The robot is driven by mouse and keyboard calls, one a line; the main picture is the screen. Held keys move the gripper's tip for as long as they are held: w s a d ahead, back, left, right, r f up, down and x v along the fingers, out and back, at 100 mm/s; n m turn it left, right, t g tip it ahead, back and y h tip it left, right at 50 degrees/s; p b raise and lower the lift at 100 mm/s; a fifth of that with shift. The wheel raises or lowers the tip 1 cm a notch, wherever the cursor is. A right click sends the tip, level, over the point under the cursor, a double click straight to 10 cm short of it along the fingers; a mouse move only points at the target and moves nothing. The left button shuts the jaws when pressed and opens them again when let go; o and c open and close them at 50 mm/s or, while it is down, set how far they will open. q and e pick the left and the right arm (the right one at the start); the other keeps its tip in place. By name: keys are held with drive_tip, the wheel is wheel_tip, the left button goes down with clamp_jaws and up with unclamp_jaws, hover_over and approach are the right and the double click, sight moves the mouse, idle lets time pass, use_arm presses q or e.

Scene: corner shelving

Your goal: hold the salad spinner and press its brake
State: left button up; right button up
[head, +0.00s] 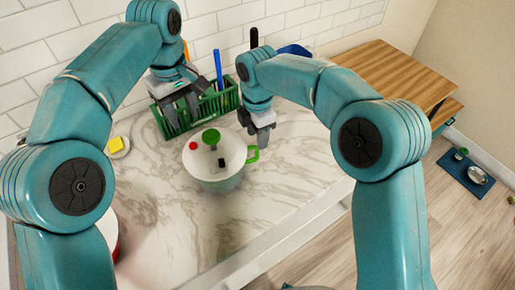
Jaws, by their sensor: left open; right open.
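The salad spinner (205,168) stands upright on the marble counter, with a white lid. The lid carries a green knob (211,137), a small red button (193,145) and a black piece (222,162). A green handle (253,155) sticks out on its right side. I cannot tell which part is the brake. My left gripper (183,118) is open, behind and left of the spinner, in front of the green basket. My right gripper (261,143) is open, pointing down, close above the green handle. I cannot tell whether it touches the handle.
A green basket (210,108) with upright utensils stands behind the spinner. A yellow sponge (117,144) lies on a small dish at left. A red-and-white round thing (113,232) is partly hidden by my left arm. The counter (190,225) in front is clear.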

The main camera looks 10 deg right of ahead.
sight(257, 157)
wheel_tip(257, 157, down, 8)
drive_tip(key=shift+f, duration=0.1)
clamp_jaws()
idle(0.5)
drive_tip(key=shift+c, duration=0.6)
unclamp_jaws()
drive_tip(key=shift+c, duration=0.3)
clamp_jaws()
drive_tip(key=shift+o, duration=1.1)
unclamp_jaws()
